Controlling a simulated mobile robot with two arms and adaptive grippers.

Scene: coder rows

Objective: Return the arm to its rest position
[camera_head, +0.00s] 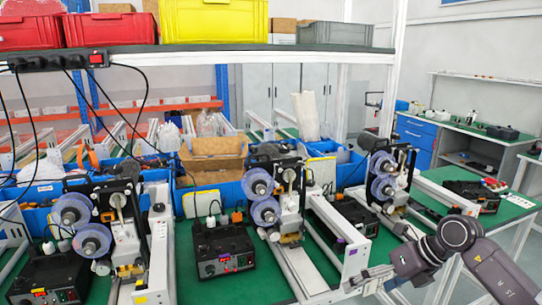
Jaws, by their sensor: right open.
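My right gripper (372,276) is at the lower right, at the end of my grey right arm, which comes in from the right edge. The gripper is open and points left, with nothing seen between its fingers. It is close to the front end of the right-hand coder row's white rail, in front of the green table (20,284); whether it touches the rail I cannot tell. My left gripper is not in view.
Coder machines with blue reels (257,184) stand in rows on the table, with black control boxes (222,250) beside them. Blue bins stand behind. A shelf above (230,47) holds red, yellow and grey crates. A side bench (470,130) stands at the right.

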